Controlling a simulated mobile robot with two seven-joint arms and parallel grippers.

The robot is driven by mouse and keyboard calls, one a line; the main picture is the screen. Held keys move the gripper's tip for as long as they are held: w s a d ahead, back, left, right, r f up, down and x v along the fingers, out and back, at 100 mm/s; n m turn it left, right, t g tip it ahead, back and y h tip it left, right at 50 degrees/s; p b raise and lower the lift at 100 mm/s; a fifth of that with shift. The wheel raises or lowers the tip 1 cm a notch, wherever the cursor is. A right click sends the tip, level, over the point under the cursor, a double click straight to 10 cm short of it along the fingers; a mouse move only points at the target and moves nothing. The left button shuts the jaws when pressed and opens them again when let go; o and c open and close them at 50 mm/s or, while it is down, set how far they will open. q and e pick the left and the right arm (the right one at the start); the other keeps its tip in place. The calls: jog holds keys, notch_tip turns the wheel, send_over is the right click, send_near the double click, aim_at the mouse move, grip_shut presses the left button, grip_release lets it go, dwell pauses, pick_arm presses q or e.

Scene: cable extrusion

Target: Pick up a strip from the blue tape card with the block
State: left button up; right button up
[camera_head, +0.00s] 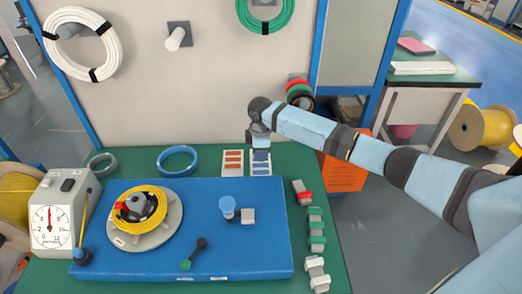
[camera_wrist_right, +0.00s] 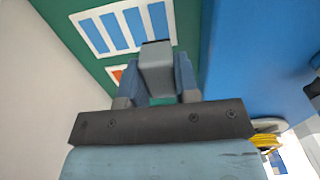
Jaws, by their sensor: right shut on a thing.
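The blue tape card (camera_head: 252,173) is a white card with several blue strips, lying on the green table at the back, right of centre. It also shows at the top of the right wrist view (camera_wrist_right: 88,35). My right gripper (camera_head: 261,150) is over the far part of this card and points down. In the right wrist view its fingers are shut on a grey block (camera_wrist_right: 157,72), whose end reaches close to the card's edge. Whether the block touches the card, I cannot tell. The gripper hides part of the card in the head view. My left gripper is not in view.
A card with orange strips (camera_head: 233,170) lies just left of the blue one. The raised blue board (camera_head: 140,262) is in front, with a yellow cable coil (camera_head: 140,208) and a small grey block (camera_head: 248,216). Several clamps (camera_head: 316,228) line the right side.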

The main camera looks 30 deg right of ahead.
aim_at(261, 172)
notch_tip(261, 172, down, 5)
jog(key=b, duration=0.5)
jog(key=shift+f, duration=0.1)
jog(key=shift+f+b, duration=0.4)
jog(key=shift+b, duration=0.4)
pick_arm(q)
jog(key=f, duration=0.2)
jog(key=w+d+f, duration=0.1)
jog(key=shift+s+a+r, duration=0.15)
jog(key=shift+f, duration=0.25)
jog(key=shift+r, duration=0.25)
pick_arm(e)
jog(key=shift+f, duration=0.5)
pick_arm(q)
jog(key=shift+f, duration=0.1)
pick_arm(e)
jog(key=shift+f, duration=0.15)
